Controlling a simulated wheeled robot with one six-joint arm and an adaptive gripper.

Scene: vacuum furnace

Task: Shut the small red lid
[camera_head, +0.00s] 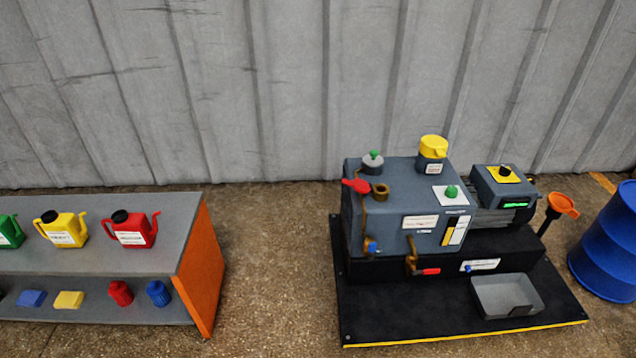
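A small red lid (356,185) shows at the left edge of the top of the grey pump housing (400,220). It sits beside a round brass filler neck (380,191), whose dark opening is uncovered. The lid looks swung out to the left of the neck; its hinge is too small to make out. My gripper is not in this view.
Near the lid stand a grey cap with a green knob (373,161), a yellow cap (433,147) and a green button (451,192). A red valve handle (430,271), grey drip tray (507,296), orange funnel (563,204) and blue drum (608,245) are around. A shelf (190,235) with cans stands left; open floor lies between.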

